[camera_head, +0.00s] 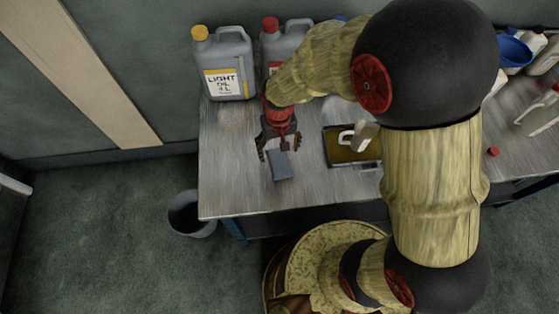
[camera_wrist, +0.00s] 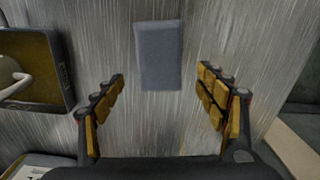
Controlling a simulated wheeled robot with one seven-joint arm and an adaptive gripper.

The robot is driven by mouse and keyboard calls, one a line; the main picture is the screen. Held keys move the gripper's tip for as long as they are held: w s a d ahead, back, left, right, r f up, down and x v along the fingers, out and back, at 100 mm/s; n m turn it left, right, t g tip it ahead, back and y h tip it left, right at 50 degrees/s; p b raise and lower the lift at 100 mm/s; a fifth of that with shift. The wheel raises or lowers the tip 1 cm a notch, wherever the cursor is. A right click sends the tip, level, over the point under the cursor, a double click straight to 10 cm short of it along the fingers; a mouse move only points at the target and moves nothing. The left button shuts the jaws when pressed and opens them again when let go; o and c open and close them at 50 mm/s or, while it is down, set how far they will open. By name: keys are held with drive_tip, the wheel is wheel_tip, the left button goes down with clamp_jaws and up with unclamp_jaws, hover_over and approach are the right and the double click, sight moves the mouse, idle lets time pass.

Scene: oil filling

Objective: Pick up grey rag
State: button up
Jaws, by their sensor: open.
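The grey rag (camera_head: 279,166) is a small blue-grey rectangle lying on the table in the head view. In the wrist view the rag (camera_wrist: 159,55) lies flat at the top middle, ahead of the fingertips and roughly centred between them. My gripper (camera_head: 279,153) is above the table by the rag in the head view. In the wrist view my gripper (camera_wrist: 164,83) is open, with its two padded fingers spread wider than the rag and nothing between them. The exact height above the rag is hard to tell.
A shallow tray (camera_head: 330,160) holding a white-handled item is right of the rag. Grey oil jugs, one yellow-capped (camera_head: 224,66) and one red-capped (camera_head: 291,42), stand at the back. A red cap (camera_head: 493,152) lies at right. A bin (camera_head: 188,216) stands on the floor at left.

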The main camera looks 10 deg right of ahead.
sight(279, 160)
drive_tip(key=shift+s+f, duration=0.15)
drive_tip(key=shift+f, duration=0.2)
wheel_tip(279, 160, down, 4)
drive_tip(key=shift+s+f+b, duration=0.1)
drive_tip(key=shift+f+b, duration=0.05)
drive_tip(key=shift+b, duration=0.8)
drive_tip(key=c, duration=1.1)
drive_tip(key=shift+c, duration=0.3)
